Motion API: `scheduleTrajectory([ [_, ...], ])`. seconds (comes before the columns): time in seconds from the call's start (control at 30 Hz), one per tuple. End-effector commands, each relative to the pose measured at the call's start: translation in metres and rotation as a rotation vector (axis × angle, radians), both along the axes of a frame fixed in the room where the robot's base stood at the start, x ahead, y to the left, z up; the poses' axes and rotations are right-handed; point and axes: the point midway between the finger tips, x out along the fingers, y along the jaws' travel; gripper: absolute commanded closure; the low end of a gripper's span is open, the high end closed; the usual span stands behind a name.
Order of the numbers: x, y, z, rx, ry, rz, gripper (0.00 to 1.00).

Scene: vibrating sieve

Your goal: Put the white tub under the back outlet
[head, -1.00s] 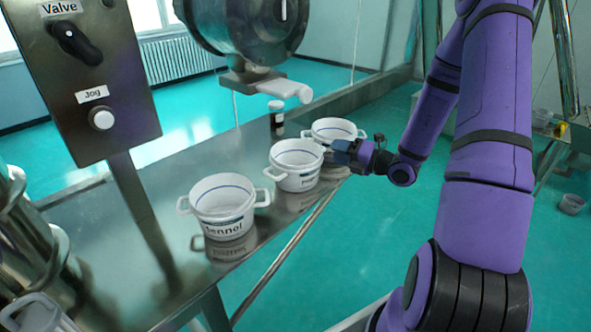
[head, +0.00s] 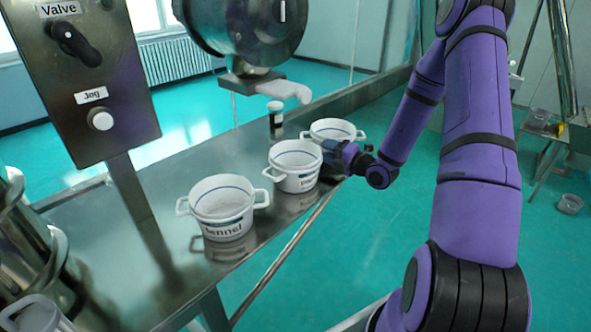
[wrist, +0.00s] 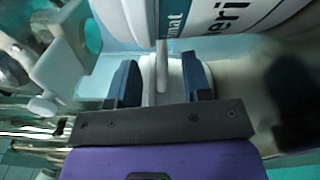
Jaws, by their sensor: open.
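Three white two-handled tubs stand in a row on the steel table: a near one (head: 222,208) labelled "fennel", a middle one (head: 294,168) and a far one (head: 334,130). My gripper (head: 332,155) is low at the middle tub's right side, in front of the far tub. In the wrist view my open gripper (wrist: 160,75) has its dark fingers either side of a pale handle-like part, close below a labelled white tub (wrist: 210,18). I cannot tell which tub this is or whether the fingers touch it. A pale outlet spout (head: 288,90) juts from the round steel machine.
A small dark-and-white bottle (head: 275,118) stands behind the middle tub. A control panel (head: 85,75) with Valve and Jog controls stands at left. The steel table (head: 165,180) is clear left of the tubs. Steel cylindrical equipment (head: 25,235) fills the lower left.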

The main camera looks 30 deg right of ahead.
Motion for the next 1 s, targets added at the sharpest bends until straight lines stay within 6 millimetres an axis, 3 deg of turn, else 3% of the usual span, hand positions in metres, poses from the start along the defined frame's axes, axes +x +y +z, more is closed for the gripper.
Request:
scheduleTrajectory([
  [0.23, 0.032, 0.014, -0.002, -0.001, -0.001, 0.003, 0.55],
  [0.5, 0.036, 0.014, -0.002, 0.0, 0.001, 0.0, 0.55],
  [0.7, 0.035, 0.014, -0.002, 0.0, 0.001, 0.001, 1.0],
  [1.0, 0.035, 0.014, -0.002, 0.0, 0.001, 0.001, 1.0],
])
